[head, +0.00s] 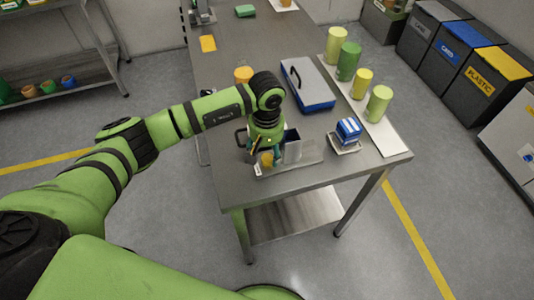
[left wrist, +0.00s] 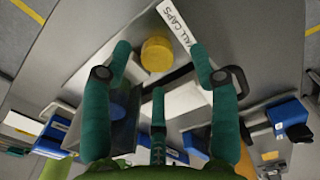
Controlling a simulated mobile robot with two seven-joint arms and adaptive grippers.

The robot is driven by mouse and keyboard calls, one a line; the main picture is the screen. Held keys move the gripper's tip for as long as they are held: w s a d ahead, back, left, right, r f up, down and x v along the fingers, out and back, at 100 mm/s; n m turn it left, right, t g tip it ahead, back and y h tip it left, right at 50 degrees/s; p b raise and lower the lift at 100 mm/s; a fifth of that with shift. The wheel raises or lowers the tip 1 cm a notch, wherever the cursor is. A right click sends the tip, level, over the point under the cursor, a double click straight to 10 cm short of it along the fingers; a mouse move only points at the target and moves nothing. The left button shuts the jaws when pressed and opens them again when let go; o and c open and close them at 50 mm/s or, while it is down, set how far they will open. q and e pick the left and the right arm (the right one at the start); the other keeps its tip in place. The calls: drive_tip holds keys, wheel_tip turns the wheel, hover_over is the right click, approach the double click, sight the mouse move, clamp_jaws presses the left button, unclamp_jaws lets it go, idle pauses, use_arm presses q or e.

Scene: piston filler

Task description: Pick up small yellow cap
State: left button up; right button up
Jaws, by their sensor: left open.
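The small yellow cap (left wrist: 157,54) is a short round piece beside a white label strip (left wrist: 180,27) whose visible text ends in "ALL CAPS". In the head view the cap (head: 266,160) shows at the near end of the metal table, partly hidden by my gripper. My left gripper (head: 264,152) points down over it. In the left wrist view the teal fingers of this gripper (left wrist: 160,47) are spread apart, with the cap in the gap between their tips. The cap appears clear of the fingers, but the height gap cannot be told. My right gripper is not in view.
A grey open bin (head: 292,151) stands close on the right of the gripper. The table's front edge is near.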

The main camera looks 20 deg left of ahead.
use_arm(q)
drive_tip(key=shift+w+f, duration=0.25)
drive_tip(key=shift+f, duration=0.9)
drive_tip(key=shift+c, duration=0.8)
drive_tip(key=c, duration=0.6)
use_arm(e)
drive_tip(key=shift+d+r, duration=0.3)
